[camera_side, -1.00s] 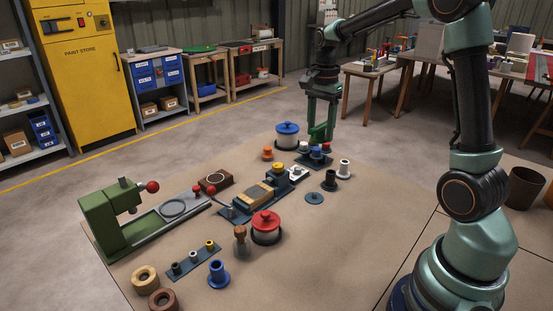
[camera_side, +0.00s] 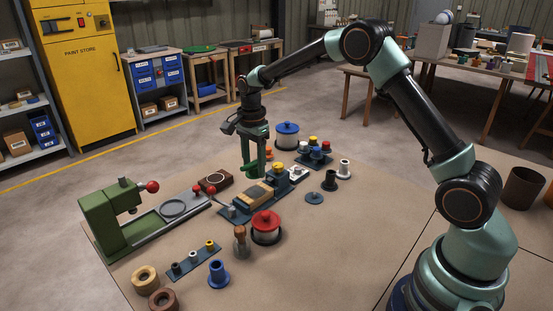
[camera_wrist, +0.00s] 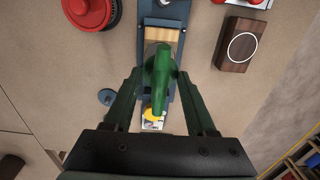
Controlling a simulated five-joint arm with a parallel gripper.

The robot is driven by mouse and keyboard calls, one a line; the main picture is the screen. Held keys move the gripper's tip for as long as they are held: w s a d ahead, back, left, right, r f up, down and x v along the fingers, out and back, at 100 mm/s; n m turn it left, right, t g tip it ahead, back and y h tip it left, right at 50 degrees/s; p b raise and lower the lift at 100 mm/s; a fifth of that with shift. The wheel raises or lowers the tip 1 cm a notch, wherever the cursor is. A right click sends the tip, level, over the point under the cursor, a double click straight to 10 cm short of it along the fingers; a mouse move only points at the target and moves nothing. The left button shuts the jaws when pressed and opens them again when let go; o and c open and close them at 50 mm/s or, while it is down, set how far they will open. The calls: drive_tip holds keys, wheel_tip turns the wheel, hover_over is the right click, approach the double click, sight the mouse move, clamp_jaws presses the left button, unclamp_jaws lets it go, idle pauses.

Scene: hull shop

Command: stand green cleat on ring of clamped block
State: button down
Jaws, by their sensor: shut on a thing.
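My gripper (camera_side: 253,157) is shut on the green cleat (camera_side: 248,169), which hangs between its fingers above the bench. In the wrist view the cleat (camera_wrist: 163,78) points away from my gripper (camera_wrist: 160,108) and covers part of the vise below. The clamped block (camera_side: 254,194) is pale wood, held in a blue-grey vise (camera_side: 233,213). It lies just below and slightly right of the cleat in the side view, with clear air between. In the wrist view the block (camera_wrist: 163,34) shows beyond the cleat's tip. I cannot make out a ring on it.
A dark wooden block (camera_side: 216,180) with a white ring stands loose beside the vise. A red-lidded pot (camera_side: 266,228) is in front, a blue-lidded pot (camera_side: 287,135) behind. A green press (camera_side: 122,215) stands left.

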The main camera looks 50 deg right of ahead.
sight(255, 192)
drive_tip(key=shift+f, duration=2.4)
drive_tip(key=shift+f, duration=0.55)
drive_tip(key=c, duration=0.5)
unclamp_jaws()
drive_tip(key=shift+r, duration=5.5)
